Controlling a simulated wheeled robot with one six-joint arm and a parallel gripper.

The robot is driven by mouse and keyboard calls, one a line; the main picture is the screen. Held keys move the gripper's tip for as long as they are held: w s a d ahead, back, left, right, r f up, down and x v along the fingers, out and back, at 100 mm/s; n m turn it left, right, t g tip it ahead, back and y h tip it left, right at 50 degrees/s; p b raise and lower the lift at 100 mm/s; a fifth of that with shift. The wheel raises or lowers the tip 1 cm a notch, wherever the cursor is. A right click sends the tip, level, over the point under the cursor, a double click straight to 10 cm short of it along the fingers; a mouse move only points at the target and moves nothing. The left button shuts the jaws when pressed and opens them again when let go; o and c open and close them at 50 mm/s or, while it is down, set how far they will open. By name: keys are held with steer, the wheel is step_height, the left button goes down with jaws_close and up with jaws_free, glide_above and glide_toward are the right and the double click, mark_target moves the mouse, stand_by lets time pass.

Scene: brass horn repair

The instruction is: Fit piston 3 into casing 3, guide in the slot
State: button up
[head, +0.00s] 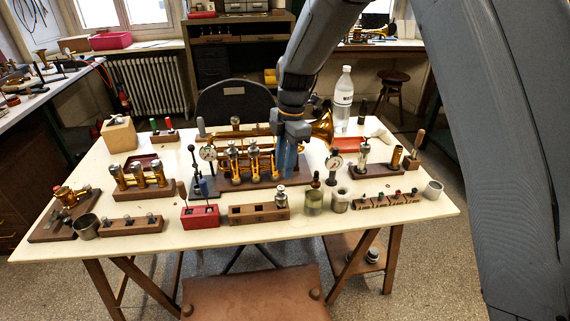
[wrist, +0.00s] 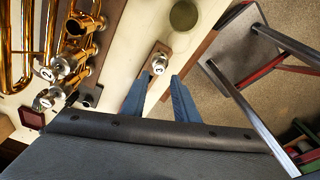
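The brass horn (head: 253,163) is mounted at the middle of the table, its valve casings standing upright in a row. In the wrist view, horn parts (wrist: 85,25) and silver numbered caps (wrist: 60,67) show at the left. One silver-capped piston (head: 281,197) stands upright at the right end of a wooden rack (head: 250,214). The piston also shows in the wrist view (wrist: 158,66); its number is too small to read surely. My gripper (head: 289,168) is by the horn's right side; its blue fingers (wrist: 158,80) are apart and empty, the piston beyond their tips. The casing slot cannot be made out.
The front strip of the table is clear.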

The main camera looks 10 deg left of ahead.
mark_target(282, 187)
steer(key=shift+s+a+f+p, duration=0.15)
steer(key=shift+f+p, duration=0.25)
steer(key=shift+f, duration=0.85)
steer(key=shift+a+f+p, duration=0.1)
steer(key=shift+f+p, duration=0.25)
steer(key=shift+f, duration=0.9)
steer(key=shift+s+a+f+p, duration=0.15)
steer(key=shift+f+p, duration=0.25)
steer(key=shift+f, duration=0.85)
jaws_close()
step_height(282, 187, up, 10)
steer(key=p, duration=0.4)
